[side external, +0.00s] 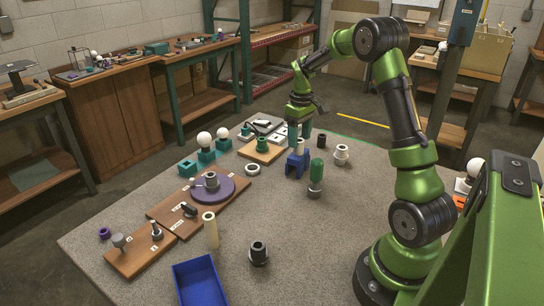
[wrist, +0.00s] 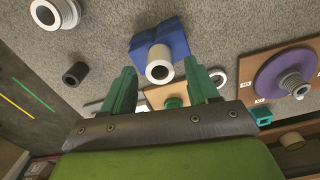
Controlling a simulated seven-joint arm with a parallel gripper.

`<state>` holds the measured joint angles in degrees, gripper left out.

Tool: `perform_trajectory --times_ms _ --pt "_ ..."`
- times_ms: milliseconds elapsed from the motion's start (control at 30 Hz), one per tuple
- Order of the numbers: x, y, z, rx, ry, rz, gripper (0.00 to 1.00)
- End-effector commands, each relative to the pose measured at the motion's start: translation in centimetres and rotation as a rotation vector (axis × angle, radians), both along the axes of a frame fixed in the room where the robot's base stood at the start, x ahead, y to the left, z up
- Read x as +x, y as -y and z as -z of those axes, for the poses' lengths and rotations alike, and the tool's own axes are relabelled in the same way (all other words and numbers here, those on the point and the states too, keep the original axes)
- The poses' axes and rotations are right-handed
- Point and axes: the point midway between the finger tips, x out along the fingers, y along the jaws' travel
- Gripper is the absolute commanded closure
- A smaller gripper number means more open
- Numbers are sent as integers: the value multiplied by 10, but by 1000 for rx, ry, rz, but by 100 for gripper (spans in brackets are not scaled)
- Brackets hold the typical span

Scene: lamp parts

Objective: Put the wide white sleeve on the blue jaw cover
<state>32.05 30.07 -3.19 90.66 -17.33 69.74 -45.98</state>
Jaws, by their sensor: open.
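The blue jaw cover (side external: 294,168) is a blocky blue piece on the grey table; it also shows in the wrist view (wrist: 173,35). A short off-white sleeve (side external: 301,146) stands at its top, with its dark bore facing the camera in the wrist view (wrist: 159,66). It looks seated on the blue piece, but its lower end is not clear. My gripper (side external: 300,139) is open just above it, with its green fingers apart on either side of the sleeve in the wrist view (wrist: 160,70). Contact with the fingers is not visible.
A white flanged part (side external: 341,153), a dark ring (side external: 321,141) and a green-topped part (side external: 316,174) stand right of the blue piece. A white ring (side external: 252,169) lies to its left. Farther left are a wooden board with a purple disc (side external: 226,190) and a blue tray (side external: 203,282).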

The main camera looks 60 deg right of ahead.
Motion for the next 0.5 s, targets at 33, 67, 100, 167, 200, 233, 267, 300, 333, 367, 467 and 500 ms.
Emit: perform_trajectory --times_ms 33,67,100,167,200,233,267,300,333,367,467,500 --pt "1 1 -14 -5 5 0 41" --pt "1 1 -20 -5 4 -1 41" --pt "1 1 -29 -4 5 -1 41" --pt "1 0 -42 -4 4 0 41" --pt "1 1 -51 -4 4 -1 41" --pt "1 0 -56 -3 5 -1 41" --pt "1 0 -62 -4 4 0 41" --pt "1 0 -68 -4 3 0 41" --pt "1 0 -73 -2 3 -1 41" --pt "1 1 -76 -2 3 -1 41" --pt "0 0 -86 -2 1 0 41" --pt "0 -1 -89 -1 2 0 41"
